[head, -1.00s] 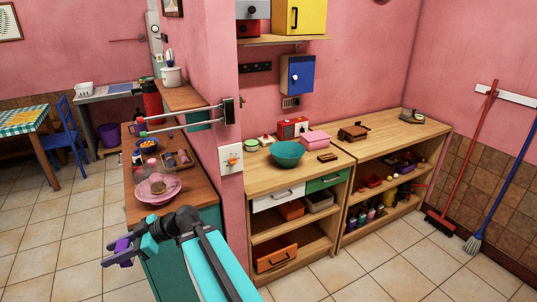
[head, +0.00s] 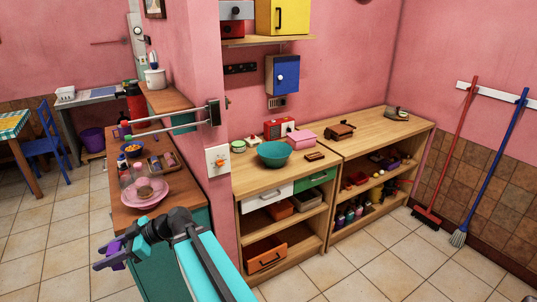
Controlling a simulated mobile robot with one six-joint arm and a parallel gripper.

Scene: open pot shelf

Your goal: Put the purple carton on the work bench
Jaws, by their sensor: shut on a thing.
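My gripper (head: 101,258) is at the lower left of the head view, in front of the teal cabinet and above the tiled floor. It is shut on a small purple thing, which looks like the purple carton (head: 116,251); the fingers hide much of it. A wooden bench (head: 243,182) with drawers and open shelves stands against the pink wall, right of and beyond my gripper. A second wooden bench (head: 372,129) adjoins it on the right. I cannot tell which of these is the work bench.
A teal bowl (head: 274,154), a pink box (head: 301,138) and a red radio (head: 274,130) stand on the left bench. A wall end (head: 205,90) separates the benches from a brown-topped counter (head: 127,221). A red broom (head: 457,150) leans at the right. The right bench top has bare room.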

